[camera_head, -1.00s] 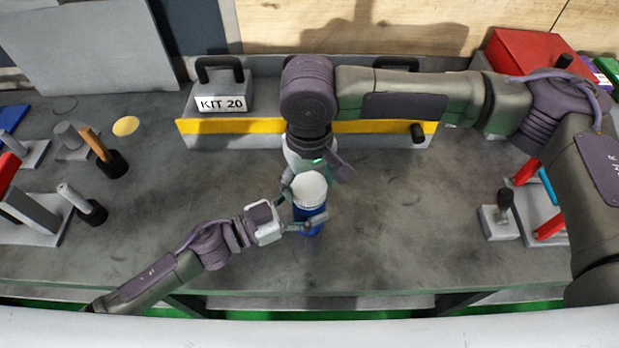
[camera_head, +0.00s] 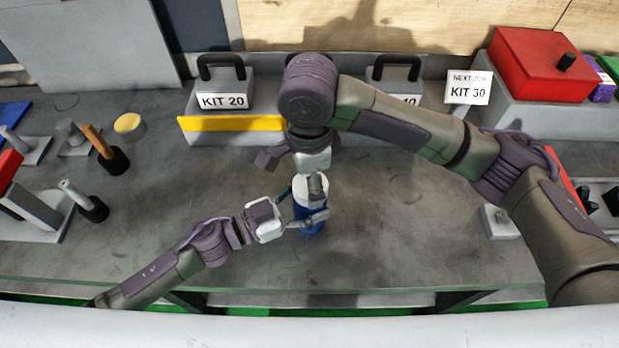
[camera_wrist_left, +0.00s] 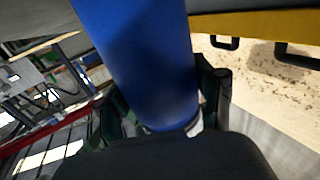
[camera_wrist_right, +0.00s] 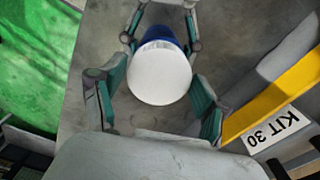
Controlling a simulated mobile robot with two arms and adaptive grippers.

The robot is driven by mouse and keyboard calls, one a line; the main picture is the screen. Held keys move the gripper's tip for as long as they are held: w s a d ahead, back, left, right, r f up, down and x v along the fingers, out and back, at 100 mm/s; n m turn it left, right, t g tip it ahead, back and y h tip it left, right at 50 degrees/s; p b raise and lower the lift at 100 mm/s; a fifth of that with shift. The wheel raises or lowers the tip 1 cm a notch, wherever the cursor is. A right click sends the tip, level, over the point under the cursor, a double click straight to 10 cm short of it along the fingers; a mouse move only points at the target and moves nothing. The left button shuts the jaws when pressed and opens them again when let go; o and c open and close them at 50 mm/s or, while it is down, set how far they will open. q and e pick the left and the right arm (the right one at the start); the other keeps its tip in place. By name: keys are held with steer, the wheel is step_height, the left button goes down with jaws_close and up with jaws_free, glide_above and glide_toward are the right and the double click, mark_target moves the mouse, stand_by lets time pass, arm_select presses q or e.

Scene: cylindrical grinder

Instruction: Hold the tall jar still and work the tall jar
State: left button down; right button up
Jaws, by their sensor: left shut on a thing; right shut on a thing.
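The tall jar (camera_head: 309,226) stands upright on the grey bench, with a blue body and a white lid (camera_head: 298,187). In the right wrist view the lid (camera_wrist_right: 160,75) sits between the right fingers, with the blue body just beyond.
A grey tray with a yellow front strip (camera_head: 235,124) stands behind the jar, holding a handled KIT 20 block (camera_head: 223,90). Handled tools (camera_head: 105,150) stand at left. A red box (camera_head: 535,65) and a KIT 30 card (camera_head: 468,88) are at back right. Bench around the jar is largely clear.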

steer(key=shift+m, duration=0.5)
steer(key=o, duration=0.8)
steer(key=shift+o, duration=0.2)
steer(key=shift+r, duration=2.25)
steer(key=shift+c, duration=0.5)
